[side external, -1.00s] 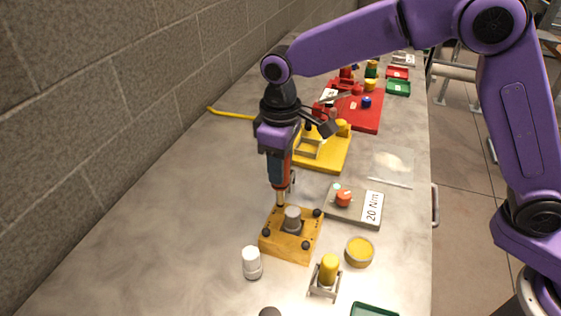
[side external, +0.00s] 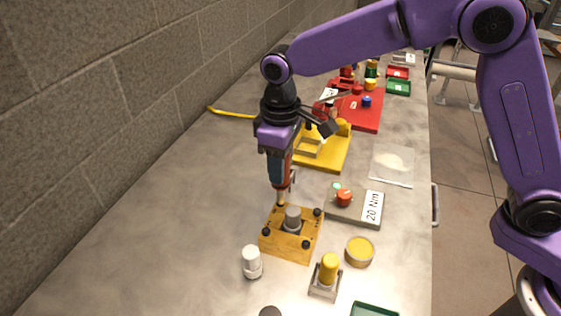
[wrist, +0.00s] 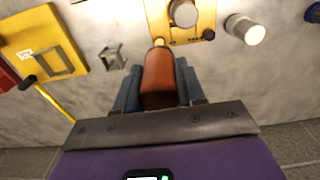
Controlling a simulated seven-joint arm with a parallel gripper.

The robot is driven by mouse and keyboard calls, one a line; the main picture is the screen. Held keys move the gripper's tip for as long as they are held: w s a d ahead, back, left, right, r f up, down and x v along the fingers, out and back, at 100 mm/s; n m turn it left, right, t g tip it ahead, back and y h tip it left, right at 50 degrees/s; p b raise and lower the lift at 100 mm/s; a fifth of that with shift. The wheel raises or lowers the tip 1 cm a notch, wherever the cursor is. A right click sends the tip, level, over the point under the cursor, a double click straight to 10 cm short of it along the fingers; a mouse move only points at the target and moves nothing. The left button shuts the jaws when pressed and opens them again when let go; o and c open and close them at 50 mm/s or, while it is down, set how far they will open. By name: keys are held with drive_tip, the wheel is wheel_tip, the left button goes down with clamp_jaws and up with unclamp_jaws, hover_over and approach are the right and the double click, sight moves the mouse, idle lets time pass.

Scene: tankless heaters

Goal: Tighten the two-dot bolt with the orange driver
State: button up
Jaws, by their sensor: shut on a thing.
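My gripper (side external: 279,165) is shut on the orange driver (wrist: 159,78), with a blue finger on either side of its handle in the wrist view. The driver points down, and its tip is at the far-left corner of the wooden block (side external: 283,246). Dark bolt heads show at the other corners of the block, such as a near-right one (side external: 306,245) and a far-right one (side external: 317,212). The bolt under the driver is hidden by its tip. A grey cylinder (side external: 292,217) stands in the middle of the block.
A grey plate with an orange knob (side external: 343,198) and a "20 Nm" label (side external: 373,206) lies right of the block. Yellow and red fixtures lie behind.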

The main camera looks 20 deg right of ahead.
drive_tip(key=shift+r, duration=3.55)
